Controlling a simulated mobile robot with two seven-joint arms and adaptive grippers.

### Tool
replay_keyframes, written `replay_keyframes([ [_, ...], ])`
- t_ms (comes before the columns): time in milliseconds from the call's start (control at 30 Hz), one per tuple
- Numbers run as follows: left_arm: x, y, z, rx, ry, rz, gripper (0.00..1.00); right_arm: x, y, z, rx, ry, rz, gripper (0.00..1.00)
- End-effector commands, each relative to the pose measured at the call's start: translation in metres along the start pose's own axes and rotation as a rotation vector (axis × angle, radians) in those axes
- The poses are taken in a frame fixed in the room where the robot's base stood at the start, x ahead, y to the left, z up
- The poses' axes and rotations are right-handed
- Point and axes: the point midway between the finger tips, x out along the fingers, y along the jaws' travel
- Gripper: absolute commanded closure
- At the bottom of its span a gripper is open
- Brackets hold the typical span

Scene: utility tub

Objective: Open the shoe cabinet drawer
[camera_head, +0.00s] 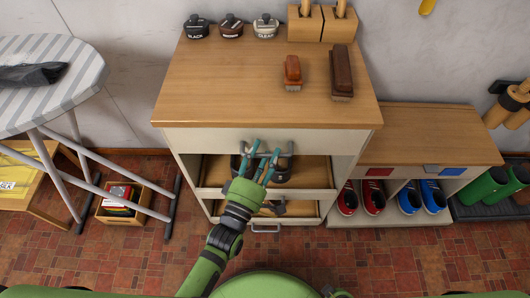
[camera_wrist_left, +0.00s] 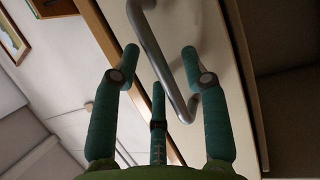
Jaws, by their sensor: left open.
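The shoe cabinet (camera_head: 187,158) has a wooden top and pale sides. Its top drawer front (camera_head: 205,140) is pale and looks flush with the cabinet. A grey metal bar handle (camera_head: 286,147) is on that front. My left gripper (camera_head: 264,151) is open at this handle, fingers pointing at the drawer front. In the left wrist view the handle (camera_wrist_left: 168,65) passes between the spread green fingers (camera_wrist_left: 160,52); I cannot tell whether they touch it. The gripper hides part of the handle and the space below. My right gripper is not in view.
Below, an open wooden compartment (camera_head: 312,172) holds dark items, with a lower handle (camera_head: 265,229) beneath. Polish tins (camera_head: 231,26) and brushes (camera_head: 342,72) stand on top. A low shoe bench (camera_head: 425,132) is at right, an ironing board (camera_head: 60,75) at left. Floor in front is clear.

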Motion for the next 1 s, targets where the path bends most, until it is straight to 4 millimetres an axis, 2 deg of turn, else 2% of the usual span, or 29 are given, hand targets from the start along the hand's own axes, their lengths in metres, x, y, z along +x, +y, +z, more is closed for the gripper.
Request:
replay_keyframes([
  [333, 0.005, -0.001, 0.000, 0.001, 0.000, -0.002, 0.55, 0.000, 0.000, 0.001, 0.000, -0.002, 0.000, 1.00],
  [433, 0.005, -0.001, 0.000, 0.001, 0.000, -0.002, 0.95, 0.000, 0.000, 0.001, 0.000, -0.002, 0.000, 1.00],
  [467, 0.005, -0.001, 0.000, 0.001, 0.000, -0.002, 1.00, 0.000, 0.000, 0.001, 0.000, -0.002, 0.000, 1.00],
  [767, 0.003, 0.000, 0.001, 0.003, -0.001, -0.003, 1.00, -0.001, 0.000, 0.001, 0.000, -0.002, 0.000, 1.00],
  [1000, -0.013, 0.004, 0.008, 0.002, -0.002, -0.007, 1.00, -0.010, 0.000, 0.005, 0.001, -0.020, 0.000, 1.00],
])
